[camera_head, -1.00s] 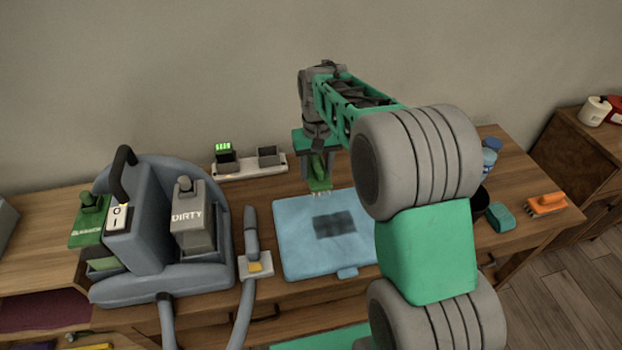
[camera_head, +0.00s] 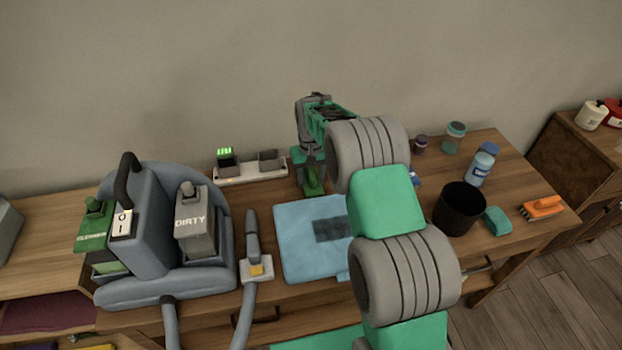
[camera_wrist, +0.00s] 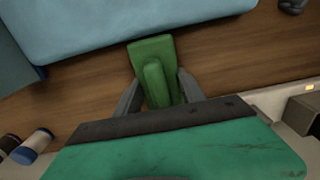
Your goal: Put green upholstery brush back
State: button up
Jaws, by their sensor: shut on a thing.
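The green upholstery brush (camera_head: 312,184) is at the back of the table, just behind the light blue cushion. In the wrist view the brush (camera_wrist: 153,65) shows its green handle and wider end between the two grey fingers. My gripper (camera_head: 308,172) is shut on the brush handle; it also shows in the wrist view (camera_wrist: 158,92). The brush is low over the wood or on it; I cannot tell if it touches. Its bristles are hidden.
The light blue cushion (camera_head: 297,240) with a dark patch lies in front. A two-slot charger (camera_head: 250,173) stands to the left, beyond the grey cleaning machine (camera_head: 152,240). A black cup (camera_head: 459,211), blue-capped bottle (camera_head: 482,163), teal sponge (camera_head: 497,221) and orange brush (camera_head: 542,208) are at right.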

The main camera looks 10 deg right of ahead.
aim_at(311, 172)
jog(key=o, duration=1.3)
jog(key=shift+f, duration=0.1)
jog(key=shift+r, duration=0.6)
notch_tip(311, 172, up, 11)
jog(key=shift+f+b, duration=0.15)
jog(key=shift+b, duration=0.35)
jog(key=s+r+t, duration=0.1)
jog(key=s+r, duration=0.3)
jog(key=s, duration=0.4)
jog(key=s+r+t, duration=0.1)
jog(key=s+r, duration=0.3)
jog(key=s, duration=0.4)
jog(key=shift+t, duration=0.6)
jog(key=s+f, duration=0.1)
jog(key=s, duration=0.3)
jog(key=s+f, duration=0.1)
jog(key=s, duration=0.3)
jog(key=s+f, duration=0.2)
jog(key=s, duration=0.2)
jog(key=shift+s+a, duration=0.15)
jog(key=shift+s, duration=0.2)
